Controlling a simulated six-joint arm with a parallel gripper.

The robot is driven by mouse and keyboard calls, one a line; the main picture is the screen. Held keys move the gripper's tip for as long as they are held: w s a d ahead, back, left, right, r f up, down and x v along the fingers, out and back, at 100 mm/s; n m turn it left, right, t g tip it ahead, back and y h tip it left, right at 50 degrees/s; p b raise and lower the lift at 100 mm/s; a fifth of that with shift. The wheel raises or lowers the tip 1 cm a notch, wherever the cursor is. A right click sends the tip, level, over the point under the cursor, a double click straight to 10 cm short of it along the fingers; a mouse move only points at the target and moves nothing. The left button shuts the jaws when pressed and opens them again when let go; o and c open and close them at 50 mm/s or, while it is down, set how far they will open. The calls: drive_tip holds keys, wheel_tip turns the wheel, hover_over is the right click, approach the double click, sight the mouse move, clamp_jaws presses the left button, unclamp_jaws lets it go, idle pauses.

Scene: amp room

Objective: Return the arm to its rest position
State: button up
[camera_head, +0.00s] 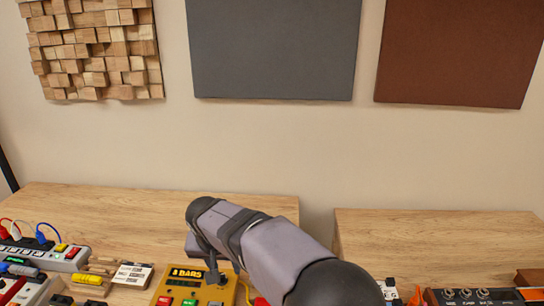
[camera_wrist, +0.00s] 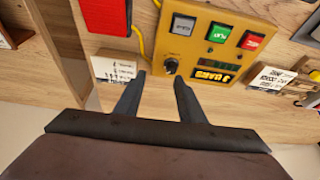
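My arm (camera_head: 275,250) reaches in from the lower right of the head view, its end above the left table. My gripper (camera_wrist: 160,76) shows in the wrist view with its two dark fingers apart and nothing between them. It points towards the front of a yellow box with a label reading BARS (camera_wrist: 225,38). The box carries a grey, a green and a red button and a black knob close to the fingertips.
The left table (camera_head: 120,212) holds a power strip (camera_head: 45,256) with cables and a small printed card (camera_head: 132,275). A gap separates it from the right table (camera_head: 430,235), with black pedal-like gear (camera_head: 475,295). A red object (camera_wrist: 107,15) is near the gripper. Wall panels (camera_head: 275,50) hang behind.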

drive_tip(key=s+d+g+p, duration=0.1)
drive_tip(key=s+d+p, duration=0.2)
drive_tip(key=d, duration=1)
drive_tip(key=s+d+f+g+p, duration=0.1)
drive_tip(key=s+d+g+p, duration=0.2)
drive_tip(key=s+d, duration=1.4)
drive_tip(key=shift+s+d+f+p, duration=0.2)
drive_tip(key=shift+s+d+p, duration=0.25)
drive_tip(key=shift+s, duration=0.6)
drive_tip(key=shift+a, duration=0.15)
